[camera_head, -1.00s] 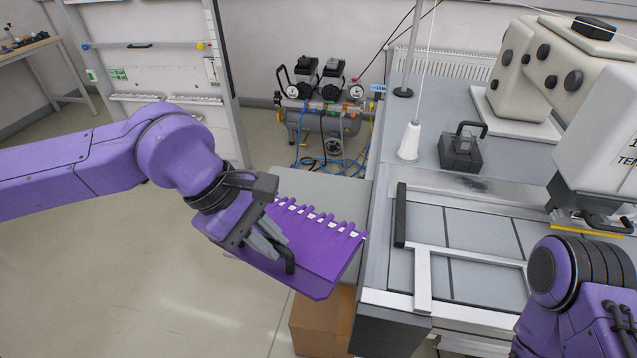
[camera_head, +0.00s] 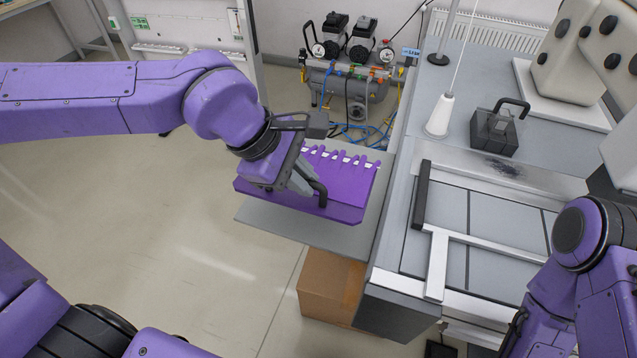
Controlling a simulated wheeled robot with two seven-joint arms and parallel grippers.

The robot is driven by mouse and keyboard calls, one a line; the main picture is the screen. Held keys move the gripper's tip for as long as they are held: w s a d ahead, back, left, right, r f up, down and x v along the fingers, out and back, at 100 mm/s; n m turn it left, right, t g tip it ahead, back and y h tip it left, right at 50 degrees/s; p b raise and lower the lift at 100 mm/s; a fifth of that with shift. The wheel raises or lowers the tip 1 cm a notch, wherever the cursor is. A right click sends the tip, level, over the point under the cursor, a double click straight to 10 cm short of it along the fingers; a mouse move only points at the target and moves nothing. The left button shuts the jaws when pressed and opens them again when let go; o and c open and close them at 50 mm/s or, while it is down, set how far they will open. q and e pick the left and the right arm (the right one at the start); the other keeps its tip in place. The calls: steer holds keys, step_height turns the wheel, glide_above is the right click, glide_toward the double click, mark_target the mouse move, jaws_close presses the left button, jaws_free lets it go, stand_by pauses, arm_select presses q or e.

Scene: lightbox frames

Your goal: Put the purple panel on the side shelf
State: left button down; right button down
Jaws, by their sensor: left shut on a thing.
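The purple panel (camera_head: 345,180) has a dark handle and a row of pegs with white marks along its far side. My left gripper (camera_head: 308,186) is shut on its black handle and partly covers its left part. The panel is roughly level over the grey side shelf (camera_head: 335,238), whose front strip shows below it. I cannot tell whether the panel touches the shelf. My right arm is at the lower right, and its gripper (camera_head: 515,330) shows only in part at the bottom edge, so its jaws are unclear.
The machine table with a metal frame (camera_head: 440,255) adjoins the shelf on the right. A white thread cone (camera_head: 439,115) and a dark weight with a handle (camera_head: 494,132) stand on it. A cardboard box (camera_head: 328,287) is under the shelf. A compressor (camera_head: 345,85) stands behind.

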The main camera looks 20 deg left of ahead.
mark_target(318, 174)
arm_select(q)
steer(key=w+f, duration=0.6)
steer(key=shift+w+d+f, duration=0.1)
steer(key=shift+w+d, duration=0.1)
steer(key=shift+w, duration=0.2)
step_height(318, 174, down, 3)
steer(key=shift+f, duration=0.2)
steer(key=shift+w+f, duration=0.1)
steer(key=shift+f, duration=0.05)
steer(key=c, duration=1.4)
jaws_free()
steer(key=shift+o, duration=1.3)
steer(key=shift+r, duration=0.4)
steer(key=p+v, duration=0.1)
steer(key=v, duration=1)
steer(key=shift+a+r, duration=0.1)
steer(key=shift+a, duration=0.05)
